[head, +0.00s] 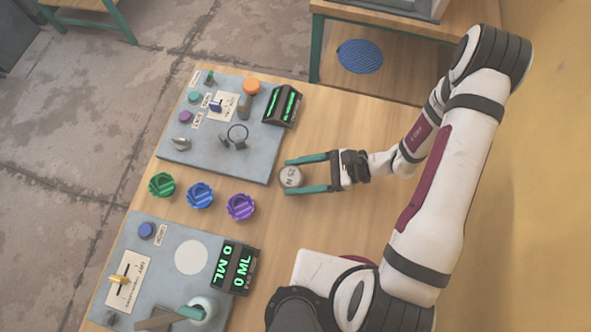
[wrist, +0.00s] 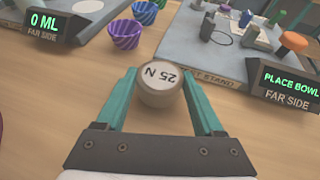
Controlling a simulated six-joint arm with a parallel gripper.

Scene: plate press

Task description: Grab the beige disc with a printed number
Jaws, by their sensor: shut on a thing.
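The beige disc (head: 291,177) is a short round weight with "25 N" printed on its pale top. It is between the green fingers of my gripper (head: 302,174), which is shut on it. In the wrist view the disc (wrist: 161,84) sits between the fingertips of my gripper (wrist: 161,88), its label facing up. The disc is over the bare wood of the table, right of the upper grey panel. I cannot tell whether it touches the table.
An upper grey panel (head: 190,148) carries knobs and a display (head: 282,106). A lower panel (head: 142,262) has a white circle and a display (head: 234,267). Green (head: 161,184), blue (head: 200,195) and purple (head: 241,207) bowls stand between them. Bare wood lies around my gripper.

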